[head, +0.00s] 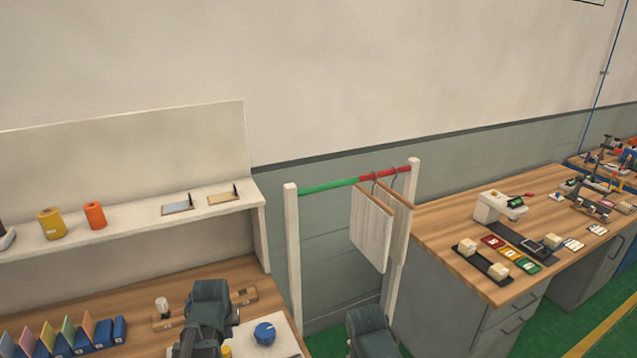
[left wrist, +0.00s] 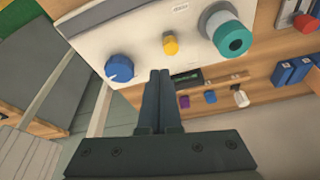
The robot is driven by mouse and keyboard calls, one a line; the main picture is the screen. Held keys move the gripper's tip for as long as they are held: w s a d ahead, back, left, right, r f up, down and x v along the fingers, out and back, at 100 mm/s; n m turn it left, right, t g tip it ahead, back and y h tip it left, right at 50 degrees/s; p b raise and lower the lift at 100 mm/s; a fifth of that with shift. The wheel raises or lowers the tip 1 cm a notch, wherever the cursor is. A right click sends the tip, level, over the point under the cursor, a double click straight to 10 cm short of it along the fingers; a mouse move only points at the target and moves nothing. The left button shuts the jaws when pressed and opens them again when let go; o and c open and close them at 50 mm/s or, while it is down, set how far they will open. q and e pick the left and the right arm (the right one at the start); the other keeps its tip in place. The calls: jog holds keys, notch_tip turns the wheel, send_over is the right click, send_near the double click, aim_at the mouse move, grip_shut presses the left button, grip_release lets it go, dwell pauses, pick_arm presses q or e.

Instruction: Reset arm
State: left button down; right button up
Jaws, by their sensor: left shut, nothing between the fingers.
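My left gripper (left wrist: 160,76) is shut with nothing between its fingers. In the left wrist view its fingertips point at the lower edge of a white control panel (left wrist: 140,37), close to a blue knob (left wrist: 121,68) and a yellow button (left wrist: 169,43); whether they touch the panel I cannot tell. In the head view my left arm stands over the left desk beside the same blue knob (head: 264,333), and its fingers are hard to make out. A dark part of my right arm shows at the bottom centre; its fingers are not visible.
A rack with a green and red bar (head: 330,186) holds hanging boards (head: 371,229) between the desks. A shelf (head: 140,226) carries yellow and orange rolls above the left desk. Colored folders (head: 60,338) stand front left. The right desk (head: 440,223) holds a white device and cards.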

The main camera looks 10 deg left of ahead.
pick_arm(q)
jog(key=s+d+f+m+g+b, duration=0.2)
jog(key=s+d, duration=0.3)
jog(key=d, duration=0.7)
jog(key=s+d+f+m+g+b, duration=0.1)
jog(key=s+d+f+m, duration=0.3)
jog(key=d, duration=0.7)
jog(key=shift+s+d+m+g+b, duration=0.4)
jog(key=shift+s+m+b, duration=0.2)
jog(key=shift+s+b, duration=0.15)
